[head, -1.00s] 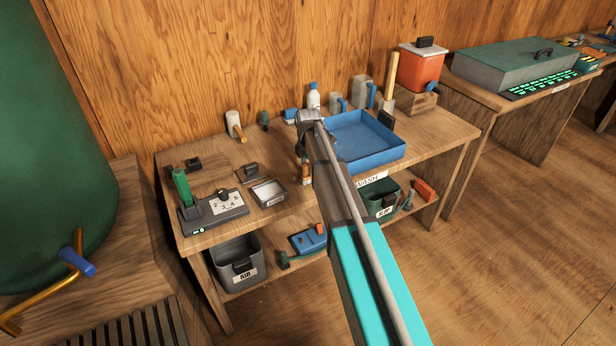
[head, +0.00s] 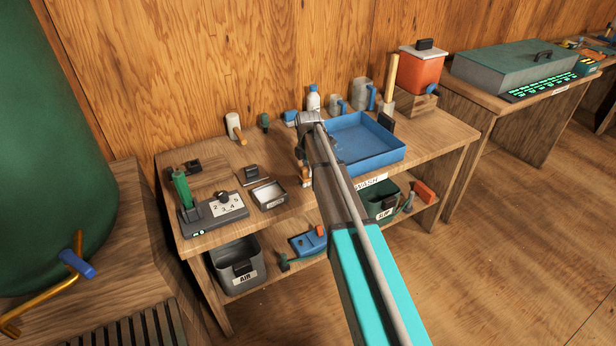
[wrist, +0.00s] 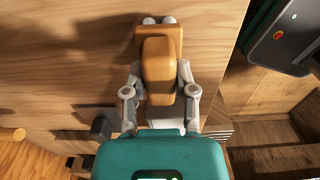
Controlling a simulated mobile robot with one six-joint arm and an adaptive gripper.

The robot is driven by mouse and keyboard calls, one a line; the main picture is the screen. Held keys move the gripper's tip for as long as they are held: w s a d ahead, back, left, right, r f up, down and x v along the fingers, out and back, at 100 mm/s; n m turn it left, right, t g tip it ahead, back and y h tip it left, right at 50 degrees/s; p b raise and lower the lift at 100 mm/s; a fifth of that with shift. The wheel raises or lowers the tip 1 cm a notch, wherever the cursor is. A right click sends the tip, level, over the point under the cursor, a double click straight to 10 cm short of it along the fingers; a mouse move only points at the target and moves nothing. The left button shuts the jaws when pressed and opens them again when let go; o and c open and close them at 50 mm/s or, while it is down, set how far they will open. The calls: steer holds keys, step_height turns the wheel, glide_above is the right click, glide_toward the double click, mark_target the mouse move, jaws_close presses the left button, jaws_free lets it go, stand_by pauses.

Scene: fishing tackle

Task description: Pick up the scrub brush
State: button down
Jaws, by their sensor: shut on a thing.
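The scrub brush (wrist: 160,68) has an orange-brown wooden body and fills the space between my fingers in the wrist view. My gripper (wrist: 159,82) is shut on it, with one grey finger along each side. In the head view a small part of the brush (head: 305,174) shows beside my arm, at the front of the bench. My arm hides most of the gripper there. I cannot tell from these views whether the brush touches the bench top.
A blue tray (head: 398,152) stands right of my arm on the wooden bench. A small metal tray (head: 269,195) and a grey device (head: 214,215) are to the left. Bottles and jugs line the back. A shelf below holds a grey bin (head: 238,265) and a green bin (head: 381,207).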

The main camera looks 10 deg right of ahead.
steer(key=shift+r, duration=0.2)
step_height(320, 180, up, 2)
steer(key=p, duration=0.2)
steer(key=shift+r+p, duration=0.1)
steer(key=shift+p, duration=0.2)
steer(key=s+r+p, duration=1)
steer(key=s, duration=0.4)
steer(key=shift+r, duration=0.2)
steer(key=c, duration=1)
jaws_free()
jaws_close()
